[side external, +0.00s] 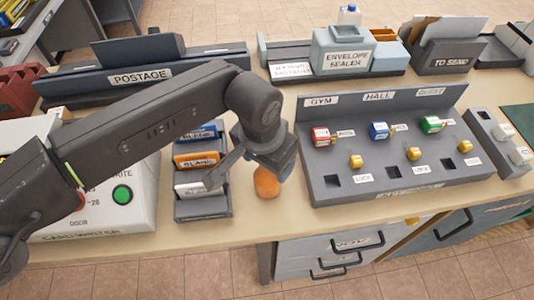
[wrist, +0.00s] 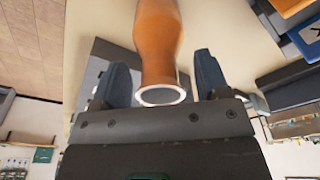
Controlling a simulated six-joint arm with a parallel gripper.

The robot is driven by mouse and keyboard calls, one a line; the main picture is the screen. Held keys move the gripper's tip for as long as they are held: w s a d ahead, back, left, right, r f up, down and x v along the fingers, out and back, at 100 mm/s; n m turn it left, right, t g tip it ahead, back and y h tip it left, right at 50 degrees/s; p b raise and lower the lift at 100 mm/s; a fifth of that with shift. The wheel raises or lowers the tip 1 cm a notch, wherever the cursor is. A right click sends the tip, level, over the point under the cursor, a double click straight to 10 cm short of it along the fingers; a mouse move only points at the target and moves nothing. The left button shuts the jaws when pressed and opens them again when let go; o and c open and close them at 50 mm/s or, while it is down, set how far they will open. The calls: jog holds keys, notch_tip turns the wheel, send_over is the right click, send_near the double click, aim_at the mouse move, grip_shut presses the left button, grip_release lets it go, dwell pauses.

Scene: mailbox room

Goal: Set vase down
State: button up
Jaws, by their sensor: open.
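The orange vase (side external: 267,183) stands on the tan table near its front edge, between the card rack and the lock panel. In the wrist view the vase (wrist: 158,45) shows its pale-rimmed mouth towards my gripper (wrist: 165,82). The two dark fingers are spread on either side of the vase's neck, with a gap visible on both sides. In the side view my gripper (side external: 272,165) is just above and around the vase's top, hiding its upper part. The vase looks upright and its base seems to touch the table.
A card rack (side external: 203,205) with blue, orange and white cards is close on the left. A grey lock panel (side external: 400,190) with red, blue and green blocks is close on the right. The envelope sealer (side external: 342,50) and postage unit (side external: 140,75) stand behind. The table's front edge (side external: 262,236) is near.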

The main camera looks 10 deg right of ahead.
jog(key=r, duration=0.7)
jog(key=s+a+r, duration=0.1)
jog(key=r, duration=0.2)
jog(key=shift+r, duration=0.35)
jog(key=shift+s+a+r, duration=0.15)
jog(key=shift+r, duration=0.6)
jog(key=w+a+r+n+t, duration=0.1)
jog(key=w+a+r, duration=0.2)
jog(key=a+r, duration=0.25)
jog(key=w+a+r+n, duration=0.1)
jog(key=w+a+r, duration=0.35)
jog(key=a, duration=0.25)
jog(key=s+a+r+n+t, duration=0.1)
jog(key=a+r, duration=0.1)
jog(key=a, duration=0.5)
jog(key=a+r+n, duration=0.1)
jog(key=a+r, duration=0.2)
jog(key=a, duration=0.3)
jog(key=s+a+n, duration=0.1)
jog(key=s+a, duration=0.3)
jog(key=a, duration=0.4)
jog(key=s+a+f+n+t, duration=0.1)
jog(key=s+a+f+n, duration=0.1)
jog(key=s+a+f, duration=0.3)
jog(key=s+a+f+n+t+y, duration=0.1)
jog(key=s+a+f+n, duration=0.1)
jog(key=s+a+f, duration=0.4)
jog(key=s+a, duration=0.4)
jog(key=s, duration=0.1)
jog(key=shift+s+a, duration=0.2)
